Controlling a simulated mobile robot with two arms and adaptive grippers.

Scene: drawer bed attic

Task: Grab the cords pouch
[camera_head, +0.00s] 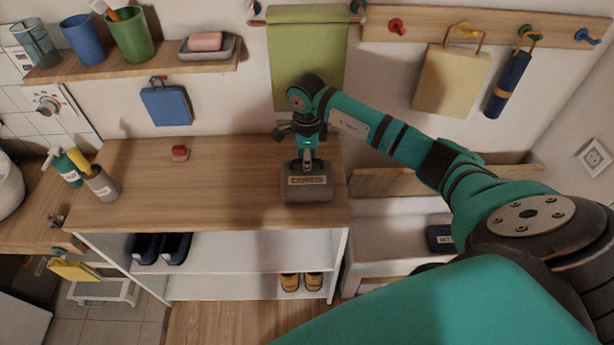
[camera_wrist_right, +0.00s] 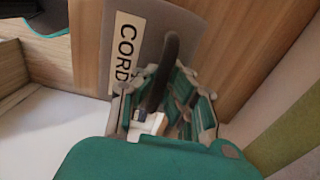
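The cords pouch (camera_head: 307,188) is a dark grey bag labelled "CORDS", standing upright at the front right edge of the wooden top. My right gripper (camera_head: 306,157) points down at it from above. In the right wrist view, the pouch's dark strap handle (camera_wrist_right: 171,50) runs between the fingers (camera_wrist_right: 165,80), which converge and look closed around it. The pouch's grey face and part of its label (camera_wrist_right: 125,50) show behind. The pouch appears to rest on the wooden top. My left gripper is not in view.
The wooden top (camera_head: 230,165) is mostly clear, with a small red item (camera_head: 180,153) and bottles (camera_head: 98,182) at left. A green towel (camera_head: 306,60) hangs behind. A peg rail (camera_head: 480,30) holds a tan bag (camera_head: 450,80) and a blue umbrella (camera_head: 508,84). Shoes stand on shelves below.

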